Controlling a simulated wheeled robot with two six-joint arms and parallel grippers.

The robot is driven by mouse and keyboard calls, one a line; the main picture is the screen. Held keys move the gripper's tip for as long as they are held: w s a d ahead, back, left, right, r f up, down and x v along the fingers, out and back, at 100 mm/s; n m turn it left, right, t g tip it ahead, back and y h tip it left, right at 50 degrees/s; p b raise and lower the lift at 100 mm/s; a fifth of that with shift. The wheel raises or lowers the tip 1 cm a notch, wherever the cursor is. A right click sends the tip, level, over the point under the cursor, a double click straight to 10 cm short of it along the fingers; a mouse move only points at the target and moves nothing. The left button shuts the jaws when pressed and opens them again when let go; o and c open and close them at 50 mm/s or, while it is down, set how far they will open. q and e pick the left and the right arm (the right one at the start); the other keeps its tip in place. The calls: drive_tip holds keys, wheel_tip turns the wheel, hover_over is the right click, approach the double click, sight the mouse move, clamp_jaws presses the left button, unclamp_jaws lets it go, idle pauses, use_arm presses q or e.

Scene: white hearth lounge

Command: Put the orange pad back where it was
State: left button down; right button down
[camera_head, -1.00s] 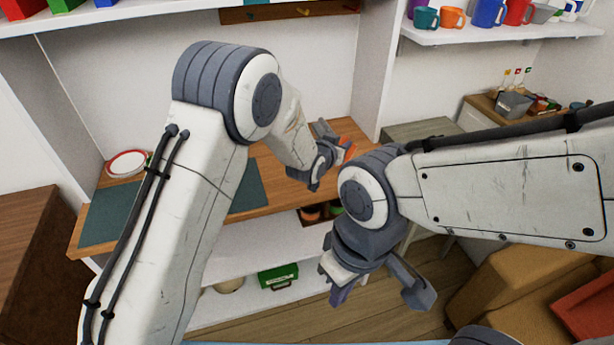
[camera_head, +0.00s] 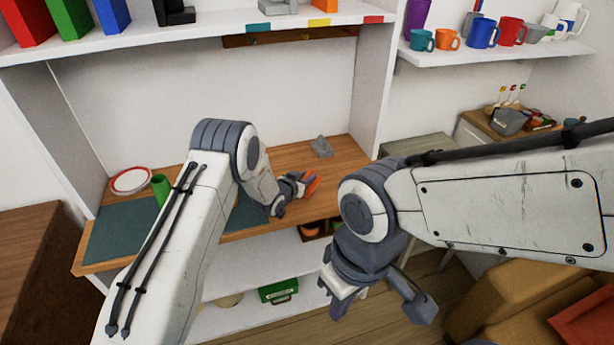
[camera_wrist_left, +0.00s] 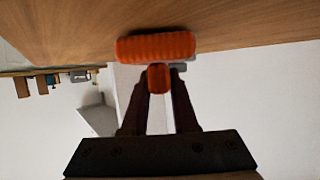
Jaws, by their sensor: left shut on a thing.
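The orange pad (camera_head: 311,184) is in my left gripper (camera_head: 300,182), over the right part of the wooden desk (camera_head: 290,158). In the left wrist view the pad (camera_wrist_left: 156,47) shows as a ribbed orange bar with a short orange block behind it, between the fingertips of the left gripper (camera_wrist_left: 159,80). The fingers are shut on that block. Whether the pad touches the desk top, I cannot tell. My right gripper (camera_head: 375,305) hangs in front of the desk with its two fingers wide apart and nothing between them.
A grey holder (camera_head: 322,147) stands at the desk's back right. A dark green mat (camera_head: 115,232), a red-rimmed plate (camera_head: 131,180) and a green cup (camera_head: 161,188) are at the left. Below are a box with orange things (camera_head: 313,231) and a green box (camera_head: 278,290).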

use_arm(q)
drive_tip(key=shift+f, duration=0.2)
drive_tip(key=c, duration=0.7)
unclamp_jaws()
drive_tip(key=shift+r, duration=0.1)
